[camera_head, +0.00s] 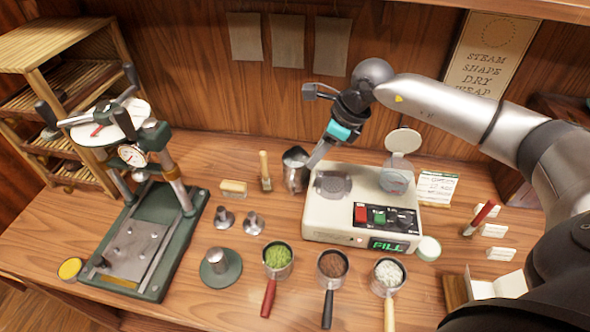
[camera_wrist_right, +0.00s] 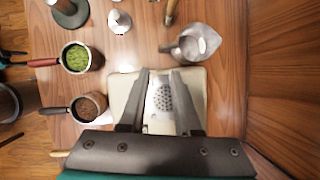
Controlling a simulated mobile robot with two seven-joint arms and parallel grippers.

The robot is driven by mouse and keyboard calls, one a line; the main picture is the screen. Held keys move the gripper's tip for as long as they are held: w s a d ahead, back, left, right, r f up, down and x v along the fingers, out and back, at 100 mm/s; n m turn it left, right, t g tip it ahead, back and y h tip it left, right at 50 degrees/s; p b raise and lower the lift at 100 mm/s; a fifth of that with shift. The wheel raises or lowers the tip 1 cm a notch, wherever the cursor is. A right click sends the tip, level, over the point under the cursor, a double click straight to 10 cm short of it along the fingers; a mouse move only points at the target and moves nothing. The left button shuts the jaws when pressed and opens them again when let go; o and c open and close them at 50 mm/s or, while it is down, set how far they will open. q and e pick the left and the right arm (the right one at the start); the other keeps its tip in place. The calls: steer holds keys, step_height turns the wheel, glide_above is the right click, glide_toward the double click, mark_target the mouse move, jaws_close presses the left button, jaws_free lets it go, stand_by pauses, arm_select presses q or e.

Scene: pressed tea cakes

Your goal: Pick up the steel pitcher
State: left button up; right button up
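The steel pitcher (camera_head: 295,172) stands upright on the wooden counter, just left of the cream steam machine (camera_head: 340,207). In the right wrist view the pitcher (camera_wrist_right: 203,40) shows from above, with a narrow part of it pointing left. My right gripper (camera_head: 318,156) reaches down beside the pitcher's right side in the head view, partly over the machine. In the right wrist view its fingers (camera_wrist_right: 158,76) are apart with nothing held between them. The machine's perforated plate shows below them, and the pitcher lies ahead of the fingertips. My left gripper is not in view.
Two small metal tampers (camera_head: 253,224) sit nearby. Handled cups of green (camera_head: 278,259), brown (camera_head: 332,265) and white (camera_head: 388,275) material line the front. A green press (camera_head: 140,240) stands left.

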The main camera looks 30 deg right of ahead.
steer(key=b+x, duration=0.1)
steer(key=x, duration=1.4)
steer(key=shift+d+f, duration=0.15)
jaws_close()
stand_by(1.1)
